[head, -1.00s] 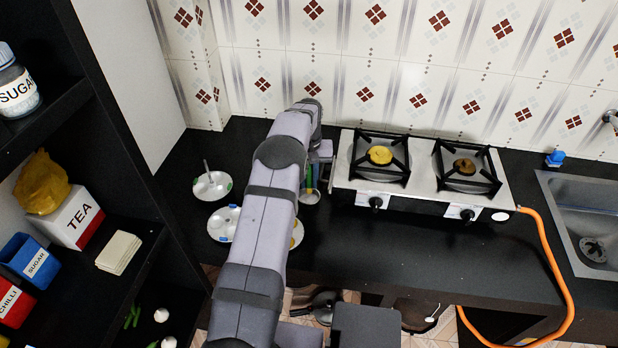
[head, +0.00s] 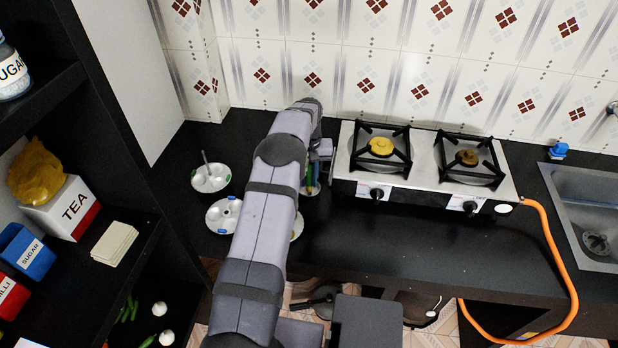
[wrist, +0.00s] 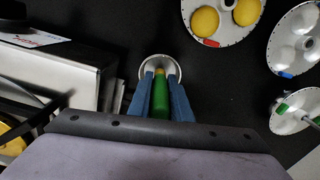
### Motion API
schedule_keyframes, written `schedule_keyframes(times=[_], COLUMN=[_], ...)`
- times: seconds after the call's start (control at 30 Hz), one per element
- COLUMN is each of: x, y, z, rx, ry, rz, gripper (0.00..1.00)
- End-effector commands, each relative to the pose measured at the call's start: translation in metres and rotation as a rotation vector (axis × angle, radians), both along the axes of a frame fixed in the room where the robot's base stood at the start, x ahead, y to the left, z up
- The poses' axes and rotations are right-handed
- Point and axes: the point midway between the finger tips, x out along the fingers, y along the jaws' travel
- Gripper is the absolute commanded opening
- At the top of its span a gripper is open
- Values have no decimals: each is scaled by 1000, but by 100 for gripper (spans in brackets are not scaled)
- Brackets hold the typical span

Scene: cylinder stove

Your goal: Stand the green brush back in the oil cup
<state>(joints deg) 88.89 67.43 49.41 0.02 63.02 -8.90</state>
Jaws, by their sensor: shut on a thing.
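My gripper (wrist: 161,76) is shut on the green brush (wrist: 160,108), with one blue finger on each side of it. The brush's yellowish end (wrist: 160,72) points away from the wrist and lies over the round mouth of the metal oil cup (wrist: 160,58) in the wrist view. I cannot tell how deep in the cup it is. In the head view the gripper (head: 314,178) is beside the stove's left end, partly behind my arm. The oil cup (head: 311,192) is low and partly hidden there.
The two-burner stove (head: 425,165) stands right of the gripper, close to it. Round trays (head: 211,179) stand on the left of the black counter; one in the wrist view holds yellow balls (wrist: 205,20). The counter front below the stove is clear.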

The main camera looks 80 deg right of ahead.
Motion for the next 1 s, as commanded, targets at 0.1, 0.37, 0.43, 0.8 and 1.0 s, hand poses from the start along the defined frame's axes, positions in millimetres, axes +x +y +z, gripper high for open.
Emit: schedule_keyframes(times=[0.1, 0.37, 0.43, 0.8, 1.0], x=[0, 0, 0, 0, 0], y=[0, 0, 0, 0, 0], z=[0, -3, -4, -6, -6], rx=[0, 0, 0, 0, 0], ry=[0, 0, 0, 0, 0], rz=[0, 0, 0, 0, 0], gripper=[0, 0, 0, 40, 40])
